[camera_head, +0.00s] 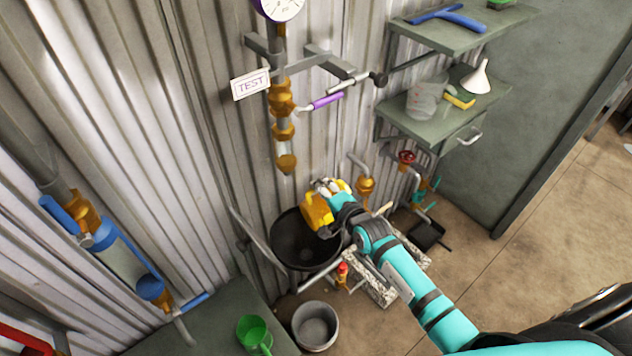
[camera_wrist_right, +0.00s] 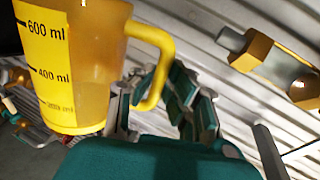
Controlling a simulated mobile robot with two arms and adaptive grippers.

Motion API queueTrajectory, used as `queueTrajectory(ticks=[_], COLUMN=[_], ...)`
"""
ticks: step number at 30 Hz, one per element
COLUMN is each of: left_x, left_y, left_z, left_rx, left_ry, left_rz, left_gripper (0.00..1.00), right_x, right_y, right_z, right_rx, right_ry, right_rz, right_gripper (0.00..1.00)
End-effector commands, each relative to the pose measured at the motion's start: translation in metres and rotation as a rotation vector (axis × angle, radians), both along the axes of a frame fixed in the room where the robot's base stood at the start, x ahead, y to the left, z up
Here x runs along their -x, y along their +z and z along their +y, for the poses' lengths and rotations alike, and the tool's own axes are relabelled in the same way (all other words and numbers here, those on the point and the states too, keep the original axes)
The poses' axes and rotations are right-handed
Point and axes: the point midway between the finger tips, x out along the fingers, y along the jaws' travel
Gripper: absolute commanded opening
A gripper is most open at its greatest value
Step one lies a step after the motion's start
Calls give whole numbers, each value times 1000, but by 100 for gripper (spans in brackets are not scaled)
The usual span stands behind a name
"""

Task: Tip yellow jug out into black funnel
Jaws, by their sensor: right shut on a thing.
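The yellow jug (camera_head: 316,212) is held over the right part of the black funnel (camera_head: 292,250), a wide dark bowl by the corrugated wall. In the right wrist view the jug (camera_wrist_right: 88,75) shows measuring marks and a yellow handle (camera_wrist_right: 162,55). My right gripper (camera_head: 337,192) is shut on the jug, and its fingers show at the handle in the wrist view (camera_wrist_right: 170,95). I cannot tell how far the jug is tilted or how much it holds. No stream shows. My left gripper is not in view.
A brass pipe outlet (camera_head: 286,163) hangs above the funnel. A grey bucket (camera_head: 315,325) and a green jug (camera_head: 253,333) are below. Shelves at right hold a white funnel (camera_head: 477,78) and a sponge (camera_head: 460,101). A red-handled valve (camera_head: 407,158) is right of the jug.

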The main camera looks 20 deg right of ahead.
Motion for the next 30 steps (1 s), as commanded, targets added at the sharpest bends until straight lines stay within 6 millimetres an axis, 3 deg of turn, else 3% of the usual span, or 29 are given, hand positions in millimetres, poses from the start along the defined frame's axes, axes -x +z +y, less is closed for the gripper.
queueTrajectory(ticks=[9,21,30], left_x=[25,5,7], left_y=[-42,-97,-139], left_z=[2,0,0], left_rx=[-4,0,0], left_ry=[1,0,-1], left_rz=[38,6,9], left_gripper=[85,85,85], right_x=[-8,-16,-21], right_y=[-6,5,5], right_z=[-34,-69,-92], right_rx=[-215,-559,-810], right_ry=[0,-2,-2], right_rz=[48,124,181], right_gripper=[0,0,0])
